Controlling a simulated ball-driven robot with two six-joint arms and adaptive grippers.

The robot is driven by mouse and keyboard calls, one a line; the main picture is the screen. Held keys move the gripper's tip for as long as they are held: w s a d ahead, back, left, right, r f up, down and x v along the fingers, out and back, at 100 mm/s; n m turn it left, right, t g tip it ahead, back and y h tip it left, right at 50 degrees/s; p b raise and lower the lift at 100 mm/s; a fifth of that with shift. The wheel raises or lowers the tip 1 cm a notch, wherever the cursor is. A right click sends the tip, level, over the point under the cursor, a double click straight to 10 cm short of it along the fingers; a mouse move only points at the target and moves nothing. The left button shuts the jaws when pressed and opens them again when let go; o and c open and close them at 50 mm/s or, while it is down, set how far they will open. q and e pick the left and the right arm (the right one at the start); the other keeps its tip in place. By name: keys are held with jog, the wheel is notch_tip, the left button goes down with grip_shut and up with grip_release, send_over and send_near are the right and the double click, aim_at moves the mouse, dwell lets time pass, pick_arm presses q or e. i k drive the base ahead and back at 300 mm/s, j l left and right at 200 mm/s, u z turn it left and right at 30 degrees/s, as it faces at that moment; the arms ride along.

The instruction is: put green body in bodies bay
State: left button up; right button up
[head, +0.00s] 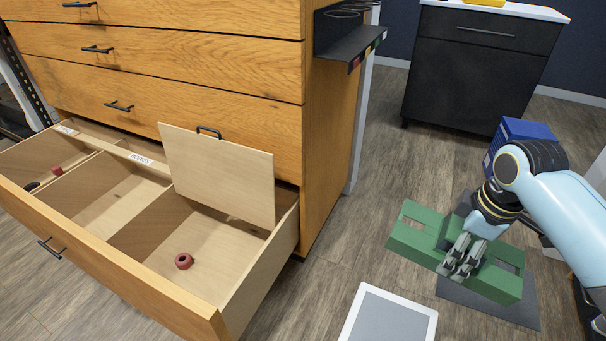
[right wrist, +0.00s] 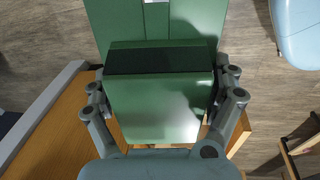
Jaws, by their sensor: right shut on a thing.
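The green body (head: 415,241) is a long, blocky green piece with rectangular openings, at the right of the head view. My right gripper (head: 460,260) is shut on its raised middle part; the right wrist view shows the green body (right wrist: 160,105) between the two fingers. It is over a dark mat (head: 515,308); I cannot tell whether it touches it. The open drawer (head: 120,285) at the left has several compartments. A label reading "BODIES" (head: 141,159) is on the divider behind the middle bay (head: 113,200), which looks empty. My left gripper is out of view.
A light wooden panel with a black handle (head: 220,172) stands tilted over the drawer's right bay. A dark red ring (head: 183,261) lies in that bay. A white-edged grey tablet (head: 390,318) is at the bottom centre. A blue box (head: 520,130) is behind my right arm.

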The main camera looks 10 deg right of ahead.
aim_at(127, 218)
jog(key=j+u, duration=0.2)
jog(key=j, duration=1.7)
